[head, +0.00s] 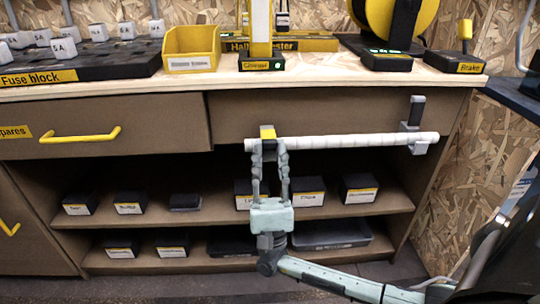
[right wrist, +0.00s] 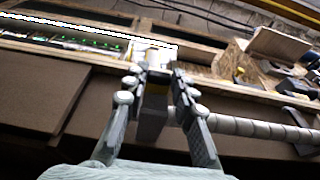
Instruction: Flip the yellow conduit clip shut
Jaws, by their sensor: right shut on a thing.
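The yellow conduit clip (head: 267,132) is at the left end of the white ribbed conduit (head: 345,140), in front of the drawer face. Its yellow part lies at the top of the conduit; I cannot tell whether it is latched. My right gripper (head: 270,148) comes up from below with its fingers on either side of this clip and is shut on it. In the right wrist view the clip (right wrist: 156,88) sits between the fingertips, which hide its sides. The conduit (right wrist: 250,128) runs off to the right there. My left gripper is not in view.
A grey clip (head: 415,140) with its dark flap upright holds the conduit's right end. Above is the wooden worktop (head: 220,82) with a yellow bin (head: 192,50) and labelled devices. Below, open shelves (head: 150,222) hold several black boxes. A yellow drawer handle (head: 80,136) sticks out at left.

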